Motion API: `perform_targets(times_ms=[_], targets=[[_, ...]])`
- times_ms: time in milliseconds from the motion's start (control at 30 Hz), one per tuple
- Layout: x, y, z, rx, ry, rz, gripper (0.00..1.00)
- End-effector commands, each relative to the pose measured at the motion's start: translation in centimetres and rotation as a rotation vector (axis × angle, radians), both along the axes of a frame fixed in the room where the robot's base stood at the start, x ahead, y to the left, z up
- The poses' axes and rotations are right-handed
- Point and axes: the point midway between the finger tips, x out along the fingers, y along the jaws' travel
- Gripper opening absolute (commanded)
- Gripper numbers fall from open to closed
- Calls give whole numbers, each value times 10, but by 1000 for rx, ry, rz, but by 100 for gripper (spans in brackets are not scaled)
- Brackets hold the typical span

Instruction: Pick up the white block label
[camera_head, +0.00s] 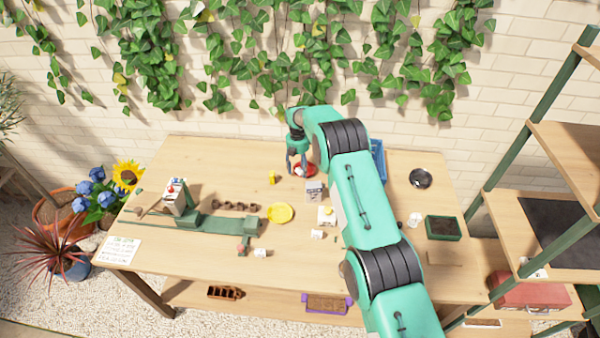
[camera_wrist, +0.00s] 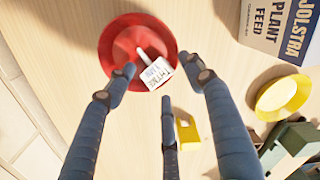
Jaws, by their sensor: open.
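The white block label (camera_wrist: 157,73), with dark lettering that seems to read "THYME", lies on a red saucer (camera_wrist: 116,45) in the wrist view. A pale peg sticks out from the block. In the head view the red saucer (camera_head: 311,171) sits at the back middle of the table, partly behind my gripper (camera_head: 298,170). My gripper (camera_wrist: 156,76) is open, its three dark fingers spread. In the wrist view two fingertips appear on either side of the label and the third below it. I cannot tell whether any finger touches it.
A yellow piece (camera_wrist: 188,130) is close to the third finger, and a yellow saucer (camera_wrist: 262,100) lies to the right. A grey box (camera_head: 314,191) and a blue crate (camera_head: 379,163) stand near my arm. A plant feed box (camera_head: 174,198) stands at left.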

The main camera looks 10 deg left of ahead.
Motion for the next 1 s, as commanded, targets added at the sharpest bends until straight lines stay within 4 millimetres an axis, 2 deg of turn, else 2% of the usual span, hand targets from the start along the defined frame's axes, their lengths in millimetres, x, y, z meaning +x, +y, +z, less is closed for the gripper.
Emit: perform_targets(times_ms=[367,400,567,600,1000], targets=[[0,0,0,0,0,0,53],[0,0,0,0,0,0,51],[0,0,0,0,0,0,19],[0,0,0,0,0,0,16],[0,0,2,0,0,0,12]])
